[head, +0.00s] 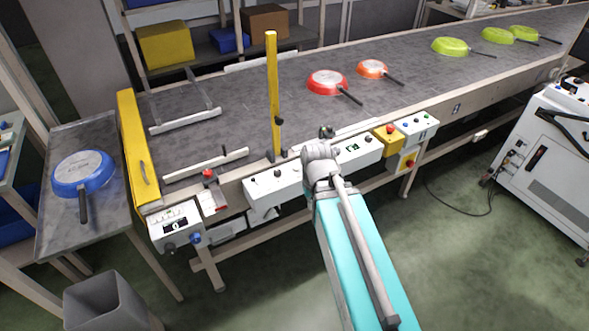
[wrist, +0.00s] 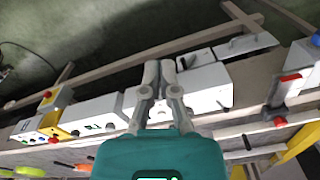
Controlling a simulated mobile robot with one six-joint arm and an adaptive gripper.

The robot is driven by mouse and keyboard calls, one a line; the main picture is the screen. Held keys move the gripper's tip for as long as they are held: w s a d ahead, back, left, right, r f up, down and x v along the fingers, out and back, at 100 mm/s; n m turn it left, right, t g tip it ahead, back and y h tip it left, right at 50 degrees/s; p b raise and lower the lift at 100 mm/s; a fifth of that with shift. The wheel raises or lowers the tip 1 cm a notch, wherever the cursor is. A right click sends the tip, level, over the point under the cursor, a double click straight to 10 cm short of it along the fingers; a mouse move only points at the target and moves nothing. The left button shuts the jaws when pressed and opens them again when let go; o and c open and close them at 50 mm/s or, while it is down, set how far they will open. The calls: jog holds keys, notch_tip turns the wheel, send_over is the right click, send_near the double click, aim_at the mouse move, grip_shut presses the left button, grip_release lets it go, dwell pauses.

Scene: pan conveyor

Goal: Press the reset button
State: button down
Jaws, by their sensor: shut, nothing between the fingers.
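No label reading "reset" is legible, so I cannot tell which control is the reset button. In the head view, a white button box (head: 418,126) with small coloured buttons, one blue, is at the conveyor's front right. Beside it, a yellow box (head: 387,141) bears a red mushroom button (head: 390,129). A box at the front left (head: 175,226) has a blue knob (head: 195,239) near its lower right. My gripper (head: 326,131) is over the conveyor's front edge, between these boxes. In the wrist view, my gripper (wrist: 160,67) is shut and empty, in front of white panels (wrist: 205,89).
A yellow post (head: 273,90) stands on the conveyor's front edge, left of my gripper. Red, orange and green pans lie on the belt; the red pan (head: 327,83) is nearest. A blue pan (head: 83,172) lies on the left side table. A white machine (head: 545,160) stands right.

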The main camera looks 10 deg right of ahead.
jog(key=w+f+m+t+y+b, duration=0.2)
jog(key=w+t+b, duration=0.15)
jog(key=w, duration=1.05)
jog(key=r+m+t+y+b, duration=0.1)
jog(key=m+t+y+b, duration=0.15)
jog(key=t, duration=0.25)
send_over(297, 169)
jog(key=shift+r+h, duration=0.1)
jog(key=shift+h, duration=0.35)
notch_tip(297, 169, down, 9)
jog(key=b, duration=0.9)
jog(key=shift+r, duration=0.1)
jog(key=shift+w+f, duration=0.1)
jog(key=shift+f, duration=0.15)
jog(key=shift+w+f+b, duration=0.1)
jog(key=shift+f+b, duration=0.1)
jog(key=shift+b, duration=0.25)
